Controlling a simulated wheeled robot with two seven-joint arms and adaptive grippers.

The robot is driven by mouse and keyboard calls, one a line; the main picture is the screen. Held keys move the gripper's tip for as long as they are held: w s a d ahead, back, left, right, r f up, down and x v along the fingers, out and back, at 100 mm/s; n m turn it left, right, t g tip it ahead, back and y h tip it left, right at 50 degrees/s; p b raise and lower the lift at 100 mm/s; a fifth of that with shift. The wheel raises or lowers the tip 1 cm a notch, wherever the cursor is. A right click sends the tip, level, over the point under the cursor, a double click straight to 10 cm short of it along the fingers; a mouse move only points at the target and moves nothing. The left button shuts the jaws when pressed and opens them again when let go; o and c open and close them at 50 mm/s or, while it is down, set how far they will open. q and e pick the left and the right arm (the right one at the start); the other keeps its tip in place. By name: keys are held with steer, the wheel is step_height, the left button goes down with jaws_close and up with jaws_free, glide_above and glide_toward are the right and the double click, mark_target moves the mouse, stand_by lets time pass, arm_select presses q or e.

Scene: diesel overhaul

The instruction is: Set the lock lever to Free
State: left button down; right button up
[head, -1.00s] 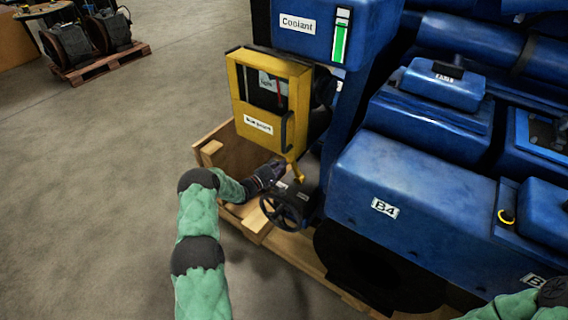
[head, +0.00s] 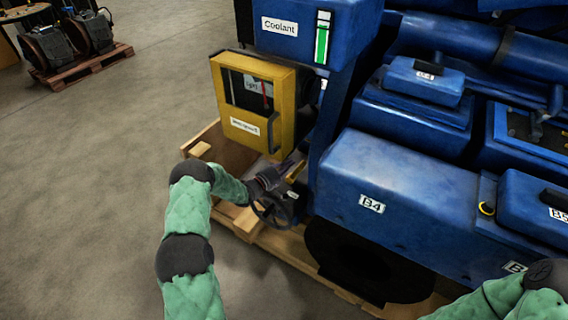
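The yellow lock lever (head: 296,172) shows as a short piece just above the black handwheel (head: 284,208), at the low front corner of the blue engine. My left gripper (head: 280,178) reaches in from the left and is right beside the lever, above the wheel. It covers part of both. I cannot tell whether it touches the lever or whether its fingers are open. Small plates by the wheel are too small to read. My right arm shows at the bottom right, but its gripper is out of view.
A yellow guard box (head: 256,128) with a dark handle hangs just above the lever. The blue engine (head: 400,190), with a B4 label, fills the right on a wooden pallet (head: 252,228). Floor at left is clear. Another pallet (head: 85,68) with machine parts stands far back left.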

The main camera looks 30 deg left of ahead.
arm_select(q)
steer(key=shift+d, duration=0.45)
steer(key=shift+f, duration=0.1)
steer(key=shift+s+d, duration=0.1)
steer(key=shift+s, duration=0.1)
arm_select(e)
steer(key=shift+s+a, duration=0.1)
